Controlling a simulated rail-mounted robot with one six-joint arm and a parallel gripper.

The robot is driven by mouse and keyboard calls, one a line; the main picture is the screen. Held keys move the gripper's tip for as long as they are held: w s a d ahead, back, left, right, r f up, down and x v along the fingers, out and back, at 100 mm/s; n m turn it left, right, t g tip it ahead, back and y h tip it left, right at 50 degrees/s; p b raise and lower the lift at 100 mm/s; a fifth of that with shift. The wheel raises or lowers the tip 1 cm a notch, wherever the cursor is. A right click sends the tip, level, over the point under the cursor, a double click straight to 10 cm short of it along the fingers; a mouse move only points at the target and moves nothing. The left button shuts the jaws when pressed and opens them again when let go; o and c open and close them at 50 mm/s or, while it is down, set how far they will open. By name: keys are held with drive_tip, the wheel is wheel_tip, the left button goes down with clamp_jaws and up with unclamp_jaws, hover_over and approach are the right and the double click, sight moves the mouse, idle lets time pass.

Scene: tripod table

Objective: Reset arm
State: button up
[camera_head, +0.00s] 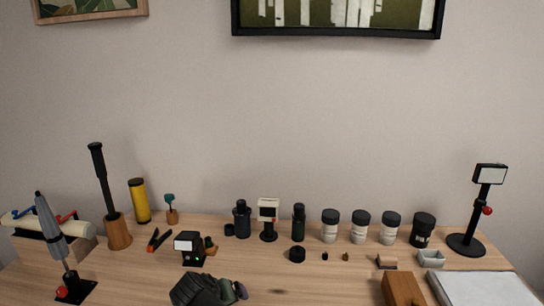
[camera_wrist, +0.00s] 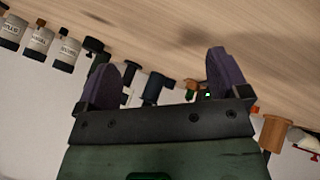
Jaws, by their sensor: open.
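My gripper (camera_head: 238,291) shows at the bottom of the head view, low in front of the table. In the wrist view my gripper (camera_wrist: 165,82) has its two purple fingers set well apart, with nothing between them held. It is open and empty. The wooden table (camera_head: 330,280) spans the lower part of the head view, and its top (camera_wrist: 170,35) fills the upper part of the tilted wrist view. My arm hides part of the table's front middle.
Labelled jars (camera_head: 360,227) stand in a row at the back right. A black stand lamp (camera_head: 488,205) is at far right, beside a white pad (camera_head: 482,289). A wooden block (camera_head: 402,289) lies at front right. A grey tool on a stand (camera_head: 52,235) and a yellow cylinder (camera_head: 139,201) are at left.

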drive_tip(key=d+g, duration=0.1)
drive_tip(key=d, duration=0.2)
drive_tip(key=s+d+r+g+p, duration=0.1)
drive_tip(key=d, duration=0.2)
drive_tip(key=s+d+r+g+p, duration=0.1)
drive_tip(key=d, duration=0.2)
drive_tip(key=shift+s, duration=0.2)
drive_tip(key=s+d+r+m+g+y+p, duration=0.1)
drive_tip(key=s+d+r+m+g+p, duration=0.1)
drive_tip(key=d, duration=0.8)
drive_tip(key=s+d+r+m+g+y+p, duration=0.1)
drive_tip(key=d+p, duration=0.4)
drive_tip(key=d, duration=0.6)
wheel_tip(320, 180, up, 2)
drive_tip(key=shift+s+r+m+g+y, duration=0.1)
drive_tip(key=shift+s+m+g+y, duration=0.35)
drive_tip(key=shift+m+y, duration=0.2)
